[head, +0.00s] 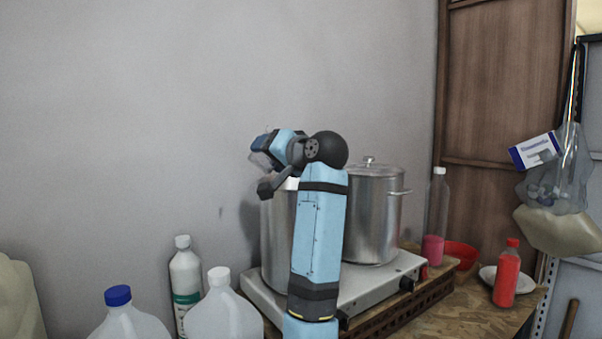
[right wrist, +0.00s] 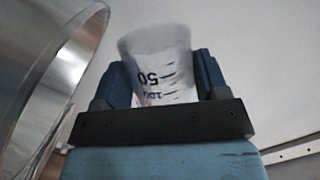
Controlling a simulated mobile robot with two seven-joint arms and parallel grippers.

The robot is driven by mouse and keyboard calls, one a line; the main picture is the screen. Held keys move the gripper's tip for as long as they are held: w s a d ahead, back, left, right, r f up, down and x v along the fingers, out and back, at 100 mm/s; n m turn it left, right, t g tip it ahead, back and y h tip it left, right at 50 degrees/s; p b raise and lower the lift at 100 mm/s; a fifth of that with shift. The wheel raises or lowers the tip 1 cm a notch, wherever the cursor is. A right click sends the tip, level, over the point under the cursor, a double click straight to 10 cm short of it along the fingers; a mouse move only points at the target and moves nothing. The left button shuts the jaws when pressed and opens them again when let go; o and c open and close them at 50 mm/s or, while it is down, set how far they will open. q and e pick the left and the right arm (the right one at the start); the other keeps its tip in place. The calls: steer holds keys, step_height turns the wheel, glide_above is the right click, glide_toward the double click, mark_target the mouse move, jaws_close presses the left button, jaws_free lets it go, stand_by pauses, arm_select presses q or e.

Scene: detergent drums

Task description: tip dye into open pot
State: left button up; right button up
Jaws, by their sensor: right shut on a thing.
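My right gripper (head: 262,158) is raised above the left steel pot (head: 272,240) on the stove. It is shut on a clear measuring beaker (right wrist: 160,65) with dark graduation marks, held between both fingers in the right wrist view. The beaker looks tilted; whether dye is in it I cannot tell. The pot's rim is largely hidden behind my arm in the head view; a shiny steel pot wall (right wrist: 50,85) stands left of the beaker in the wrist view. The right pot (head: 373,215) has its lid on. My left gripper is not in view.
The pots stand on a steel stove (head: 385,285). To its right are a bottle with pink liquid (head: 433,240), a red bowl (head: 462,253) and a red bottle (head: 507,275). White jugs (head: 222,305) and a bottle (head: 185,280) stand at left. A wall is close behind.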

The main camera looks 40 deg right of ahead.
mark_target(252, 160)
steer(key=n+p, duration=0.1)
steer(key=a+n+p, duration=0.1)
steer(key=shift+w+a+r+p, duration=0.15)
steer(key=shift+a+r+p, duration=0.1)
steer(key=shift+r+p, duration=0.05)
steer(key=a+f+n, duration=0.1)
steer(key=a+n+h+p, duration=0.1)
steer(key=n, duration=0.1)
steer(key=shift+w+f+g, duration=0.1)
steer(key=shift+f+g, duration=0.2)
steer(key=shift+f, duration=0.05)
steer(key=shift+a+r+n+p, duration=0.1)
steer(key=shift+a+n+p, duration=0.2)
steer(key=shift+n+p, duration=0.4)
steer(key=shift+a+n+p, duration=0.3)
steer(key=shift+n, duration=0.1)
steer(key=shift+w, duration=0.1)
